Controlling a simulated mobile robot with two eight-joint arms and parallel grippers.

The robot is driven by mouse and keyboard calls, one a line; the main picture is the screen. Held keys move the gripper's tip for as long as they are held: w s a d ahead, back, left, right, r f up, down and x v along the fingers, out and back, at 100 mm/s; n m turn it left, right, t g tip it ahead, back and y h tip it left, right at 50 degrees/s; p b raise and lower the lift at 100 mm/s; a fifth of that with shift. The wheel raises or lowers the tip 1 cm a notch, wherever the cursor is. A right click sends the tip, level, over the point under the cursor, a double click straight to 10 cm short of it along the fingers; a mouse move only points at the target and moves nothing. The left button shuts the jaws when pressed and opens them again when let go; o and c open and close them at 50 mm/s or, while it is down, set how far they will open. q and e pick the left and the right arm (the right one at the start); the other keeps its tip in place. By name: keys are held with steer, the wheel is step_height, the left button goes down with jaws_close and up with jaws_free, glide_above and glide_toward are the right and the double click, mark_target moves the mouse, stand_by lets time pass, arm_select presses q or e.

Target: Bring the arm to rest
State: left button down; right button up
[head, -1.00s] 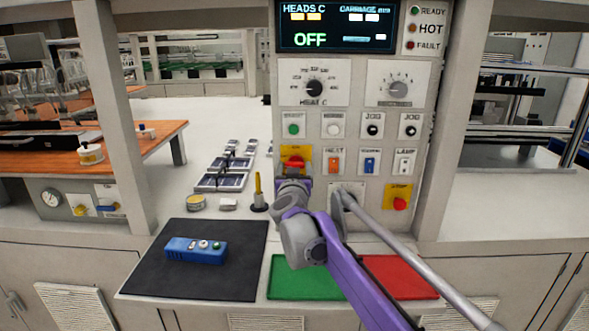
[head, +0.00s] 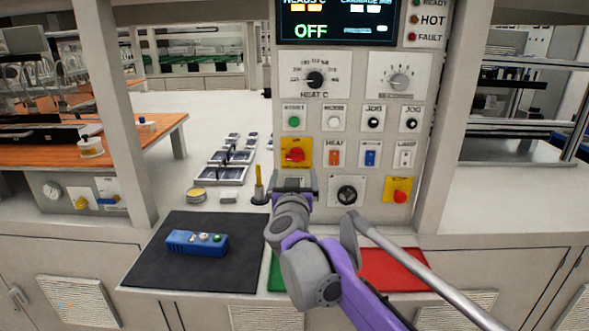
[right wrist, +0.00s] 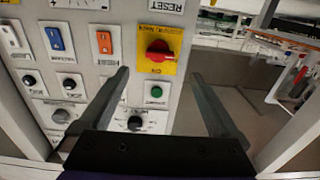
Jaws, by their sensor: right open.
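My right gripper (head: 294,184) is open and empty, in front of the control panel just below the red rotary switch (head: 295,155) on its yellow plate. In the right wrist view the open fingers (right wrist: 160,75) show with nothing between them. The red switch (right wrist: 158,57) lies beyond the fingertips, apart from them. My right arm comes up from the lower right. The panel display (head: 325,22) reads OFF. My left gripper is not in view.
A blue pendant (head: 197,243) lies on a black mat (head: 150,270). Green (head: 275,275) and red (head: 395,270) mats lie below the panel, the green one mostly hidden by my arm. A red stop button (head: 400,196) and black knob (head: 347,194) sit close by.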

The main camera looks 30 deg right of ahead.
steer(key=shift+v, duration=0.75)
steer(key=s+a+f+n+g+y+p, duration=0.1)
steer(key=s+a+f+n+y+p, duration=0.2)
steer(key=s+a+f+y, duration=0.35)
steer(key=s+a+f+n+g+y+p, duration=0.1)
steer(key=s+a+f+n+y+p, duration=0.25)
steer(key=a, duration=0.65)
steer(key=s+f+g+p, duration=0.2)
steer(key=s+f+g, duration=0.2)
steer(key=s+f, duration=0.3)
steer(key=s+d+f+g+p, duration=0.1)
steer(key=s+f+g, duration=0.3)
steer(key=s, duration=0.8)
step_height(320, 180, down, 3)
steer(key=shift+d+r+h+p, duration=0.15)
steer(key=shift+d+h+p, duration=0.05)
steer(key=shift+h+p, duration=0.2)
steer(key=shift+s+m, duration=0.1)
steer(key=shift+m, duration=0.15)
